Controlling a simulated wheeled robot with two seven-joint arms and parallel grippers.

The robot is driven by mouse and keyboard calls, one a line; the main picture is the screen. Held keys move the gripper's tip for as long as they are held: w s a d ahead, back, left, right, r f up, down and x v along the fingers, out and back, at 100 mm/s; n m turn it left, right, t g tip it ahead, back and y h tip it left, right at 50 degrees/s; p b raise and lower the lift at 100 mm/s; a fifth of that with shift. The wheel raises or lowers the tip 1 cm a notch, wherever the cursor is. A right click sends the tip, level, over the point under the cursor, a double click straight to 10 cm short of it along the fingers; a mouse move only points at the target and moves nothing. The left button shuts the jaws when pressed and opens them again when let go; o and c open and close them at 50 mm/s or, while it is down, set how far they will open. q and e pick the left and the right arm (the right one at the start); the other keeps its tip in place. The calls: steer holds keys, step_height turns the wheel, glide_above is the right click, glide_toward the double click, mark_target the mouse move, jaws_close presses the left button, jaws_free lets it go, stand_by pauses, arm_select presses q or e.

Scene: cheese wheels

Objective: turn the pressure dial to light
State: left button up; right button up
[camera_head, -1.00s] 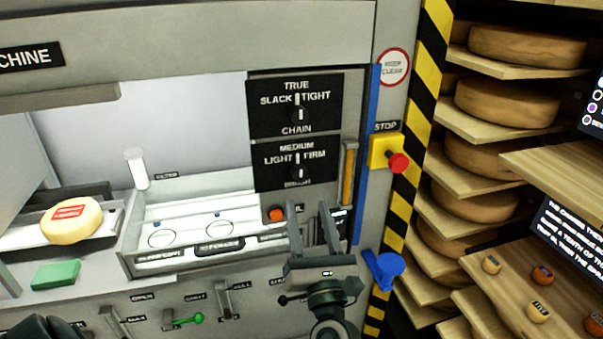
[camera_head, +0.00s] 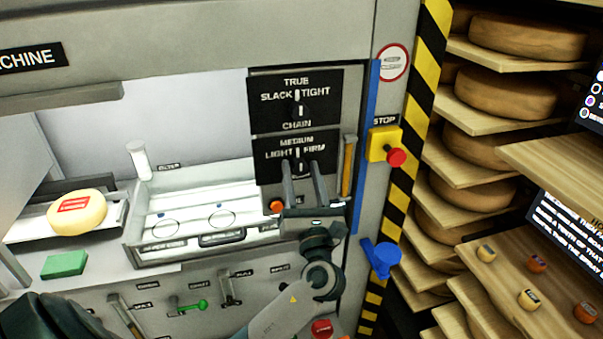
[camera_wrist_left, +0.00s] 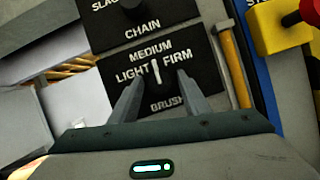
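The pressure dial (camera_head: 298,154) is on the lower black panel, marked LIGHT at left, MEDIUM on top, FIRM at right and BRUSH below. Its white pointer stands about upright, toward MEDIUM; it also shows in the left wrist view (camera_wrist_left: 155,71). My left gripper (camera_head: 301,168) is open, its two fingers pointing up at this panel. In the left wrist view its fingertips (camera_wrist_left: 159,84) lie to either side of the dial's lower part, with nothing held. Whether they touch the knob I cannot tell. My right gripper is not in view.
The CHAIN dial (camera_head: 297,107) sits just above. An orange button (camera_head: 277,206) is at lower left, and a yellow-handled tool (camera_head: 348,168) hangs at right. A red stop button (camera_head: 397,157) and blue knob (camera_head: 384,258) are farther right. Cheese shelves (camera_head: 480,122) fill the right side.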

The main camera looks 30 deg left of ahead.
arm_select(q)
steer(key=c, duration=0.8)
steer(key=shift+f+n+g+y+b, duration=0.15)
steer(key=shift+n+g+y+b, duration=0.15)
steer(key=shift+n+b, duration=0.35)
steer(key=n+g+y+b, duration=0.1)
steer(key=n, duration=0.1)
steer(key=n+g+b, duration=0.1)
steer(key=n+b, duration=0.1)
steer(key=n, duration=0.1)
steer(key=shift+w+d+f+n+y, duration=0.1)
steer(key=shift+n+y, duration=0.15)
steer(key=shift+y, duration=0.15)
steer(key=n+g+b, duration=0.1)
steer(key=n+b, duration=0.1)
steer(key=n, duration=0.1)
steer(key=shift+g+y, duration=0.3)
steer(key=shift+g, duration=0.1)
steer(key=shift+r+n+g+b, duration=0.25)
steer(key=shift+n+g+b, duration=0.5)
steer(key=shift+n, duration=0.95)
